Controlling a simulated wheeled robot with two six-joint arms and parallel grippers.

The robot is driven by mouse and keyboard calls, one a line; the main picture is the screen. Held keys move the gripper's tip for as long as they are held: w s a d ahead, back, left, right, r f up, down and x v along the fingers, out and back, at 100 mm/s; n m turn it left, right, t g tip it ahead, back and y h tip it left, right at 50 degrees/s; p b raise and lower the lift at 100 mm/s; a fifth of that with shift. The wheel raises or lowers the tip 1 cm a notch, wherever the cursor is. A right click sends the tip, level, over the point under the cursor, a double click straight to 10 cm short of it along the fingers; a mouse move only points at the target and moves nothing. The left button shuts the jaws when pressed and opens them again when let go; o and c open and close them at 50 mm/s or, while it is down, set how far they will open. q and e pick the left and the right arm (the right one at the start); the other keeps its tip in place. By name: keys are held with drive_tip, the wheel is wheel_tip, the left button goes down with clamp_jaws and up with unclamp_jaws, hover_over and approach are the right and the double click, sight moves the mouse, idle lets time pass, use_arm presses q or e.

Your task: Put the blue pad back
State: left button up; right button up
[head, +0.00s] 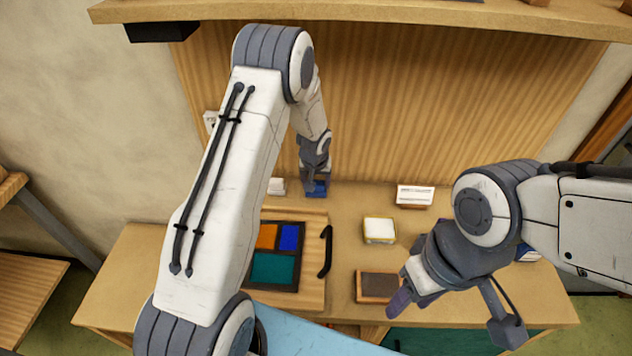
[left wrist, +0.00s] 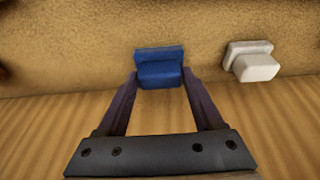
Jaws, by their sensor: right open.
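A blue pad (left wrist: 160,74) shows between the fingertips of my left gripper (left wrist: 161,78) in the left wrist view, close against a blue base. In the head view a bit of the blue pad (head: 318,189) shows under the left gripper (head: 314,183) at the back of the table. The fingers lie along both sides of the pad; whether they press on it I cannot tell. A white pad (left wrist: 254,66) on a similar white base stands beside it. My right gripper (head: 402,299) is open and empty at the front right, near a dark-topped block.
A panel with orange, blue and teal panes (head: 272,268) lies on a wooden board with a black handle (head: 325,251). A white block with a yellow edge (head: 379,230), a white card on a stand (head: 414,194) and the dark-topped block (head: 379,286) stand right of it. A wooden shelf (head: 390,14) overhangs the back.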

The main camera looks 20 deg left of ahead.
use_arm(q)
drive_tip(key=shift+o, duration=1.2)
